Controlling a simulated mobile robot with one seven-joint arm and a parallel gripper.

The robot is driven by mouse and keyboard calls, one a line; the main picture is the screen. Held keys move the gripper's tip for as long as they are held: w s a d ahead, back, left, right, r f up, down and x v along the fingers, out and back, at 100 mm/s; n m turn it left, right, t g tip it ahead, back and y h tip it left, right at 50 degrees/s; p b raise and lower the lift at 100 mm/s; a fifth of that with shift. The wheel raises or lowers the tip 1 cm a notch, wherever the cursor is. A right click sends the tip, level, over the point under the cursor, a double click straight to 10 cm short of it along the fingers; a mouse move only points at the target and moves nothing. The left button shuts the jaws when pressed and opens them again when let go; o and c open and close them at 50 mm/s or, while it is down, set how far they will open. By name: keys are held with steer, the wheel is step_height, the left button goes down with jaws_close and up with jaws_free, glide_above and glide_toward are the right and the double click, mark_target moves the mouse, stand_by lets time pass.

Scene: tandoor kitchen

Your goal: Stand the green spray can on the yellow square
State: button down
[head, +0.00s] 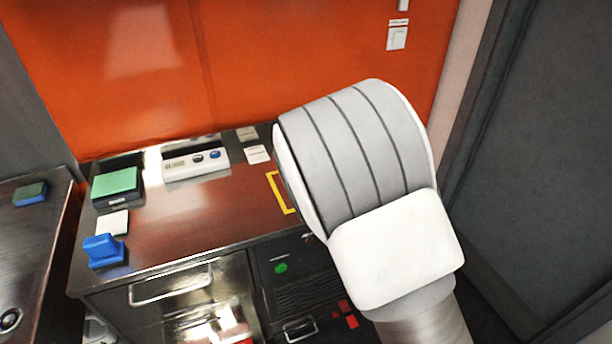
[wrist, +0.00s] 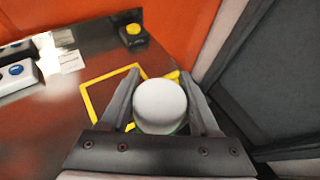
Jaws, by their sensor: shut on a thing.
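The green spray can (wrist: 160,105) shows from above in the wrist view as a round white top with a sliver of green below it. My gripper (wrist: 159,75) is shut on it, one finger on each side. The yellow square (wrist: 108,74) is an outline on the dark counter; its left and far edges show left of the can, and the can and fingers hide part of it. In the head view only the left part of the yellow square (head: 279,192) shows, as my arm hides the rest, my gripper and the can. I cannot tell whether the can touches the counter.
A black box with a yellow button (wrist: 133,31) stands beyond the square. A white device with dark and blue knobs (head: 195,164) and pale cards (head: 257,154) lie to the left. A green-topped block (head: 115,184) and blue object (head: 104,250) stand farther left. An orange wall (head: 230,70) closes the back.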

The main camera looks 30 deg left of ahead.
steer(key=w+a+f+p, duration=0.5)
steer(key=w+a+f, duration=0.1)
steer(key=a+f, duration=0.3)
steer(key=shift+a+f, duration=0.15)
steer(key=shift+f, duration=0.75)
steer(key=shift+w+f, duration=0.1)
steer(key=shift+f, duration=0.1)
steer(key=shift+c, duration=0.6)
jaws_free()
